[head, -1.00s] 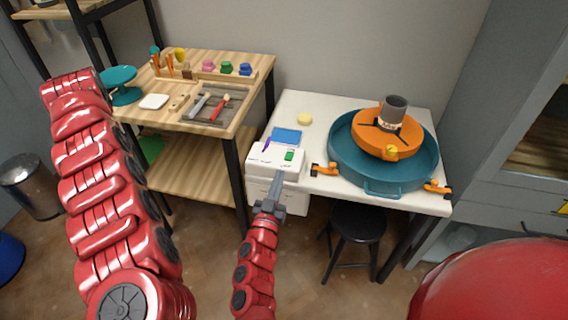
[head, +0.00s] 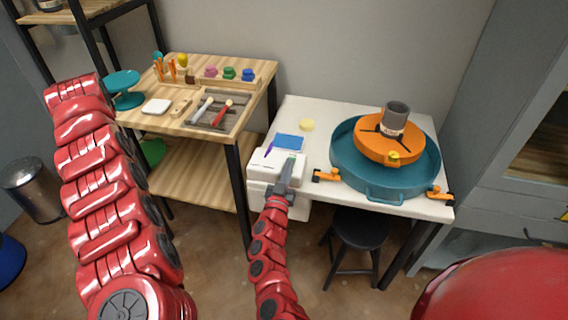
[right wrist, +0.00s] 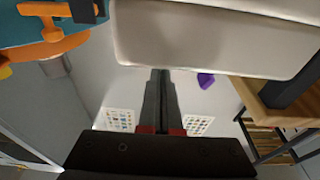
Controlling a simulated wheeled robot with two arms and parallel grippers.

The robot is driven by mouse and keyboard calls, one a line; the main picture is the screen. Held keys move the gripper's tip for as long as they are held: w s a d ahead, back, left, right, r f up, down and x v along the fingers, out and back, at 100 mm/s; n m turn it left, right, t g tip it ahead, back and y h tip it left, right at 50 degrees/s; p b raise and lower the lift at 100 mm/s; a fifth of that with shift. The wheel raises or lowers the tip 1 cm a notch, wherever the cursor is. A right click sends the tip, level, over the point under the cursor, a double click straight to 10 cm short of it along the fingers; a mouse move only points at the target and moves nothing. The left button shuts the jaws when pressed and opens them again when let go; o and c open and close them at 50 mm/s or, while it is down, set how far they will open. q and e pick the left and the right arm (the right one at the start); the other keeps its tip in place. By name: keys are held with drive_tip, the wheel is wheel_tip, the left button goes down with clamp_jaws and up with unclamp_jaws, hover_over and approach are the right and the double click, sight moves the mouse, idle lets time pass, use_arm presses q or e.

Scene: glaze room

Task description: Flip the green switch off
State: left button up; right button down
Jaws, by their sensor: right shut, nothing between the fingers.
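The white switch box (head: 262,168) sits at the front left corner of the white table. A green switch (head: 291,155) is on its top, partly hidden by my right gripper (head: 288,164). A purple switch (head: 268,151) stands to its left and shows in the right wrist view (right wrist: 205,80). My right gripper is shut and empty, its tips over the box at the green switch; I cannot tell whether they touch it. In the right wrist view its fingers (right wrist: 160,74) lie together beside a large pale surface (right wrist: 210,40); the green switch is hidden there. My left gripper is out of view.
A teal basin (head: 350,178) with an orange wheel (head: 372,150) and orange clamps stands right of the box. A blue block (head: 289,141) and a yellow sponge (head: 307,125) lie behind it. A wooden bench (head: 178,122) with tools is at left. A black stool (head: 358,228) stands below.

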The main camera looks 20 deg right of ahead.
drive_tip(key=shift+f, duration=0.1)
